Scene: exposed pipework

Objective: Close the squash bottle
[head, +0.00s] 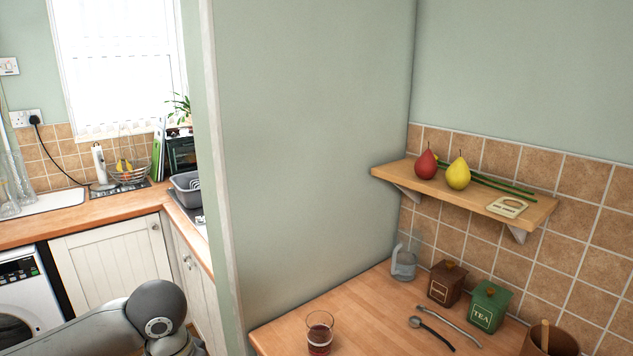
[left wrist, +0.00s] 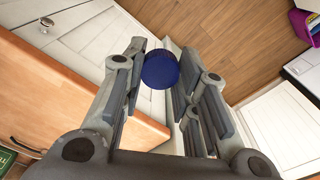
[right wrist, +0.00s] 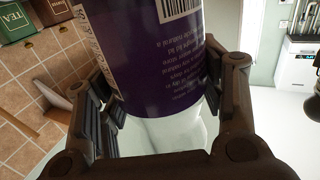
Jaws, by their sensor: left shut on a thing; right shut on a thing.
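The blue bottle cap (left wrist: 161,70) is between the two fingers of my left gripper (left wrist: 160,55), which is shut on it. No bottle shows beside the cap in the left wrist view. The squash bottle shows in the right wrist view with a dark purple label (right wrist: 155,60) and a pale, clear lower part (right wrist: 172,135). My right gripper (right wrist: 165,85) is shut around it. Its neck and top are out of that view. In the head view neither gripper, the cap nor the bottle shows; only part of my left arm is at the bottom left.
A wooden counter (head: 375,315) holds a glass with dark red drink (head: 319,335), a brown canister (head: 446,283), a green tea canister (head: 489,305), utensils (head: 433,329) and a wooden pot (head: 551,343). A shelf (head: 400,174) with pears is above. A wall edge (head: 222,200) divides off the kitchen.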

